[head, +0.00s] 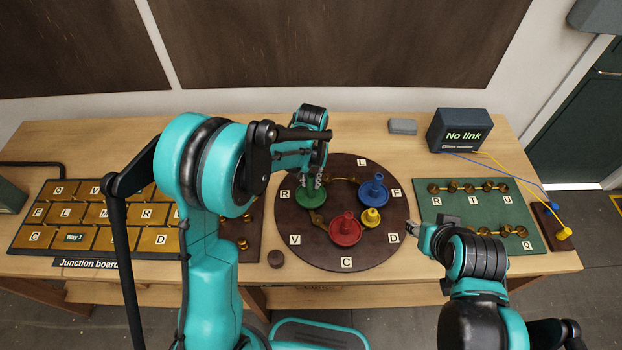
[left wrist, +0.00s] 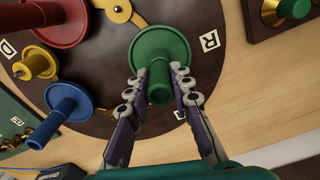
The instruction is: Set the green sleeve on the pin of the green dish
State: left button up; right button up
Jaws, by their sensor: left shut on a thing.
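The green dish (head: 309,199) lies on the left part of the dark round board, near the R tile. My left gripper (head: 314,184) reaches down over it. In the left wrist view the green sleeve (left wrist: 159,91) stands between the fingertips of that gripper (left wrist: 160,76), over the middle of the green dish (left wrist: 166,42). The gripper is shut on the sleeve. The pin is hidden, and I cannot tell whether the sleeve rests fully on the dish. My right gripper (head: 413,228) is at the board's right edge, away from the dishes; its jaw opening is unclear.
A green terminal board (head: 459,211) and a "No link" monitor (head: 460,132) stand to the right.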

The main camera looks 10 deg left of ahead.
aim_at(311, 176)
pick_arm(q)
jog(key=shift+f, duration=0.3)
jog(key=o, duration=1)
notch_tip(311, 176, up, 12)
jog(key=shift+r, duration=0.1)
jog(key=shift+s, duration=0.1)
